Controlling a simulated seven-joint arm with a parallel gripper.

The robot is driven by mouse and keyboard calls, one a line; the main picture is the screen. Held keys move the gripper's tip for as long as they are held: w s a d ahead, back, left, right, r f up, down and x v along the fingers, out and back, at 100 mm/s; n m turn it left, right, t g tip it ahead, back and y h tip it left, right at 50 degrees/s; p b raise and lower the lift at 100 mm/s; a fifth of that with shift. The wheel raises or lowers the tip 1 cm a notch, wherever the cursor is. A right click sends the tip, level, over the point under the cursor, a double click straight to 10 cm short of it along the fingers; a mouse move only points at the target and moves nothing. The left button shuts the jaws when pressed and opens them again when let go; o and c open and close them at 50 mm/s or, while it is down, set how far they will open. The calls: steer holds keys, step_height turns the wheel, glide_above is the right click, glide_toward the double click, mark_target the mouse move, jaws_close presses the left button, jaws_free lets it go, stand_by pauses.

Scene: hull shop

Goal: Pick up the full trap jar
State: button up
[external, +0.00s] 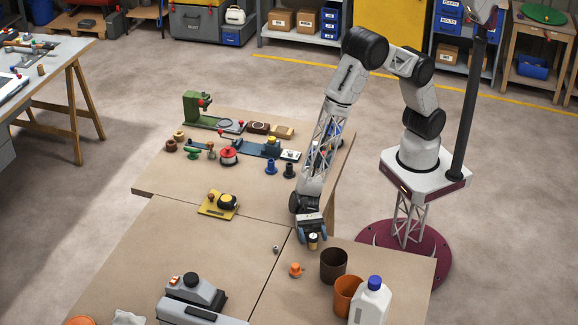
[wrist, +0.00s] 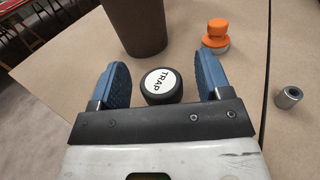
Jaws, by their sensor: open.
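The trap jar (wrist: 161,86) shows from above in the wrist view, with a black lid rim and a white label reading "TRAP". In the external view the jar (external: 313,241) stands on the table just below my gripper, small and partly covered by it. My gripper (wrist: 162,84) is open, with one blue finger on each side of the jar. The fingers look apart from it, with a wider gap on the right. In the external view my gripper (external: 312,232) points down over the table. The jar's contents are hidden.
A dark brown container (external: 333,265) stands close beyond the jar, near the fingers in the wrist view. An orange knobbed piece (external: 295,270) and a small metal cylinder (external: 276,249) are nearby. An orange container (external: 348,297) and a white blue-capped bottle (external: 371,302) stand at the front.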

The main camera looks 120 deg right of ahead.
mark_target(314, 235)
steer(key=c, duration=1)
steer(key=shift+r, duration=0.2)
steer(key=shift+c, duration=0.2)
steer(key=shift+r, duration=0.85)
steer(key=shift+s+d+r, duration=0.15)
steer(key=shift+s+r, duration=0.1)
steer(key=shift+r, duration=0.55)
steer(key=s+d, duration=0.3)
steer(key=s, duration=0.4)
steer(key=s+d+r, duration=0.1)
steer(key=s+d, duration=0.2)
steer(key=s, duration=0.4)
steer(key=shift+r, duration=0.15)
steer(key=shift+s, duration=0.1)
